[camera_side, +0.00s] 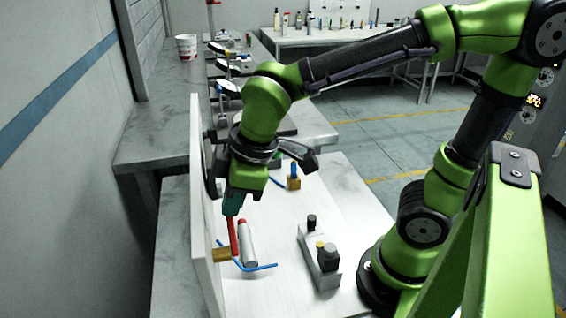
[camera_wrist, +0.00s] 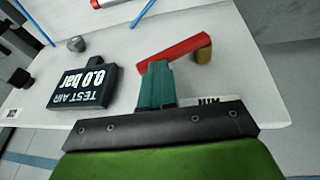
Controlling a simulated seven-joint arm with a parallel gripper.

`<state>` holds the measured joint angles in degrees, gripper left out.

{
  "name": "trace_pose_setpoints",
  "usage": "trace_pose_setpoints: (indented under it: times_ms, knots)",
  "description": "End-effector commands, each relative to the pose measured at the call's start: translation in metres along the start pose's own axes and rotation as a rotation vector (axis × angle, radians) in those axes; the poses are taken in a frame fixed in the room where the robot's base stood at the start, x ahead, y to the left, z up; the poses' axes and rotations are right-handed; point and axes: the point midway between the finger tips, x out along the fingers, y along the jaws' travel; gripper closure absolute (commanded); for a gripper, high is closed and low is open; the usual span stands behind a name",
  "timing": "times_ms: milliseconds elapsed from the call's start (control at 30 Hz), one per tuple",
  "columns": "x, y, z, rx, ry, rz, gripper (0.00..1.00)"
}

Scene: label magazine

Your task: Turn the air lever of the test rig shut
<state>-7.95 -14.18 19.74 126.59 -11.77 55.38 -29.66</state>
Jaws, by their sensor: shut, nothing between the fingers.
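The red air lever (camera_wrist: 178,51) lies slanted across the wrist view, with its right end on a brass valve body (camera_wrist: 204,54). In the side view the lever (camera_side: 234,238) stands steeply beside the white upright panel (camera_side: 203,200), above the brass body (camera_side: 222,255). My gripper (camera_wrist: 155,66) has its teal fingers together with nothing between them. The fingertips are at the lever's free left end and cover part of its edge; I cannot tell whether they touch. The side view also shows my gripper (camera_side: 230,212) at the lever's upper end.
A black display (camera_wrist: 82,88) reading "TEST AIR 0.0 bar" sits left of the fingers. A white label (camera_wrist: 208,101) is partly hidden by my gripper. A grey block with knobs (camera_side: 318,262) stands right.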

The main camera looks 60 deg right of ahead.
Motion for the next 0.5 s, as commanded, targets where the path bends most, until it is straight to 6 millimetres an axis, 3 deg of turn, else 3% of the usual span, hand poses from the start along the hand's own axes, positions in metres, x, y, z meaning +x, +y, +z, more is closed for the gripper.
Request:
trace_pose_setpoints:
  times_ms: [233, 433, 500]
  knots:
    - [0.013, 0.012, 0.003, 0.009, -0.004, -0.016, 1.0]
    - [0.021, 0.018, 0.005, 0.093, -0.026, -0.263, 1.0]
    - [0.023, 0.018, 0.006, 0.084, -0.024, -0.259, 1.0]
